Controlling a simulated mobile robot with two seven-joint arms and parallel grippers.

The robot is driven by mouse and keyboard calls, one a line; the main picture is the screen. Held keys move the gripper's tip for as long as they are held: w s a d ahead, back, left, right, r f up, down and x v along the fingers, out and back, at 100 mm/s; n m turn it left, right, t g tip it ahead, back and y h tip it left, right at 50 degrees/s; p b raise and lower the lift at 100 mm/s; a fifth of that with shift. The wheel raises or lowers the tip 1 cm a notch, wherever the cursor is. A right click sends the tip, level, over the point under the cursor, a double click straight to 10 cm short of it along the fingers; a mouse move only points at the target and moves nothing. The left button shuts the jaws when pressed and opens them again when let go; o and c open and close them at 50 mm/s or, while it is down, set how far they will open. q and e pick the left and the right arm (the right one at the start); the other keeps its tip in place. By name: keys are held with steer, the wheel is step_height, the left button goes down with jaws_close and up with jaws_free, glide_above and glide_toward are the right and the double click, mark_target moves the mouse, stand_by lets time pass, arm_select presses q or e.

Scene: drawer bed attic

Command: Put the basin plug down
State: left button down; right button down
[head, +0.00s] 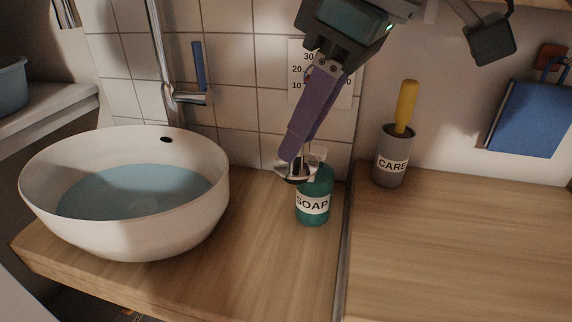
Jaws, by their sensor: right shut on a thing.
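My right gripper (291,155) comes down from the top with its purple fingers shut on the basin plug (295,174), a small shiny metal disc. The plug is held in front of the upper part of the green soap bottle (313,208) and partly hides it; I cannot tell whether they touch. The white round basin (120,237) stands on the wooden counter (262,262) to the left, with bluish water (130,190) in it. A dark overflow hole shows in its back wall. My left gripper is not in view.
A chrome tap (170,92) with a blue lever stands behind the basin. A grey CARE pot (390,160) with a yellow handle stands at right. A blue cloth-like item (525,120) hangs on the wall. The counter's front and right are clear, with a dark seam between.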

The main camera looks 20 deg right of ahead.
step_height(320, 180, down, 20)
steer(key=b, duration=0.5)
steer(key=shift+s+r, duration=0.1)
steer(key=shift+s, duration=0.05)
steer(key=c, duration=0.6)
jaws_free()
